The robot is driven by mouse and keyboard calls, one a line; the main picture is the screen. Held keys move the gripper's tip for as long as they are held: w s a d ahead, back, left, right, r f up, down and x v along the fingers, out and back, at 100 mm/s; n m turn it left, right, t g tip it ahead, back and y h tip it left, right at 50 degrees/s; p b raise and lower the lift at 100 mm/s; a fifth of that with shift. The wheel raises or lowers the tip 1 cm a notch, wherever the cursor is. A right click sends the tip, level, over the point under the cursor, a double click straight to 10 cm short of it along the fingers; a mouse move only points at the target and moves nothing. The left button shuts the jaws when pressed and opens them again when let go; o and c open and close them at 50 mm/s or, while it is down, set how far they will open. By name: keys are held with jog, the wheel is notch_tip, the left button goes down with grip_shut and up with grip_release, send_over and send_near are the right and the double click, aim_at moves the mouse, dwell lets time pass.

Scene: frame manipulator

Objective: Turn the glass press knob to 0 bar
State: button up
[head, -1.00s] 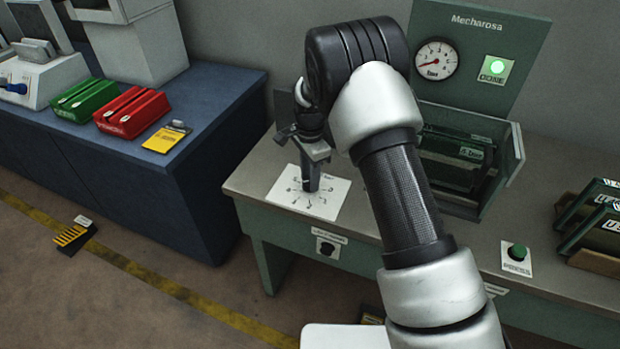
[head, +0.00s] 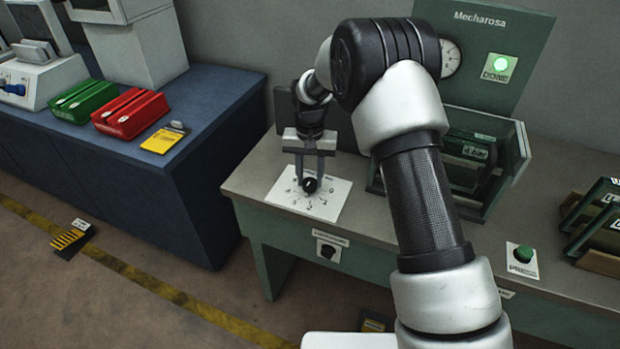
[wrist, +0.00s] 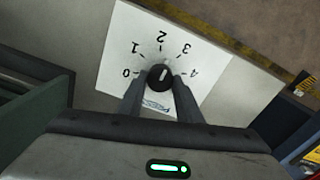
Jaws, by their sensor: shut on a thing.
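The black round knob (head: 311,186) sits on a white dial card (head: 330,204) on the green press bench. In the wrist view, the knob (wrist: 160,78) has a white pointer line aimed up, roughly at the 2. The card's numbers run from 0 at left over 2 at the top to 4 at right. My gripper (head: 310,176) points down at the knob with a finger on each side, shut on it. The pressure gauge (head: 451,58) is mostly hidden behind my arm, so its needle cannot be read.
The green DONE light (head: 501,64) is lit. A glass-sided press box (head: 475,160) stands right of my arm. A green PRESS button (head: 523,253) and a black front knob (head: 328,250) are on the bench. Green and red cases lie on the blue cabinet (head: 190,130).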

aim_at(309, 181)
jog(key=n, duration=1.3)
jog(key=shift+r+n, duration=0.1)
jog(key=shift+n, duration=0.3)
jog(key=n, duration=0.4)
jog(key=shift+p, duration=0.35)
jog(key=n, duration=0.4)
jog(key=shift+a+p, duration=0.1)
jog(key=shift+p, duration=0.25)
jog(key=shift+n, duration=0.5)
jog(key=o, duration=1)
jog(key=shift+o, duration=0.2)
jog(key=shift+s, duration=0.1)
notch_tip(309, 181, up, 17)
jog(key=shift+r+p, duration=0.2)
jog(key=shift+p, duration=0.15)
jog(key=shift+r, duration=0.1)
